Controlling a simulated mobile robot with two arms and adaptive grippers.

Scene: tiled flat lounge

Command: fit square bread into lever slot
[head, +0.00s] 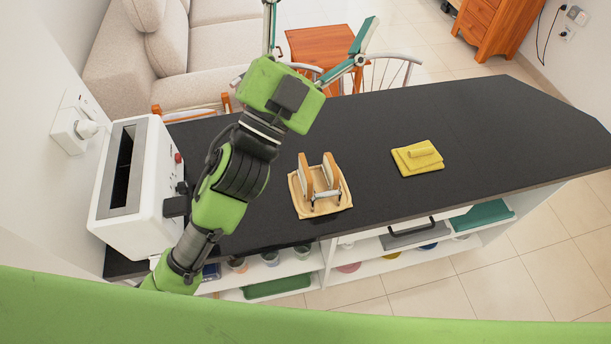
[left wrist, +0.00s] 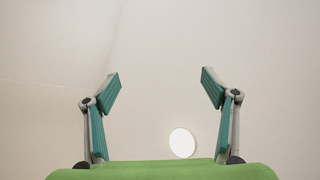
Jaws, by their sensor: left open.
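A white toaster (head: 145,215) stands at the left end of the black counter against the wall. Its long dark slot (head: 122,170) faces up and looks empty. A dark lever (head: 176,206) and a red knob (head: 178,158) are on its right side. Two bread slices, one on the left (head: 305,175) and one on the right (head: 331,171), stand upright in a small rack (head: 326,204) on a wooden board (head: 300,208). My left gripper (head: 318,22) is open and empty, raised above the counter; it also shows in the left wrist view (left wrist: 160,85), facing a bare pale surface. My right gripper is out of view.
A folded yellow cloth (head: 418,160) lies on the counter (head: 480,130) right of the board. The counter's right part is clear. A wall socket with a plug (head: 75,130) is beside the toaster. Shelves with dishes are below the front edge; chairs and a sofa (head: 215,60) stand behind.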

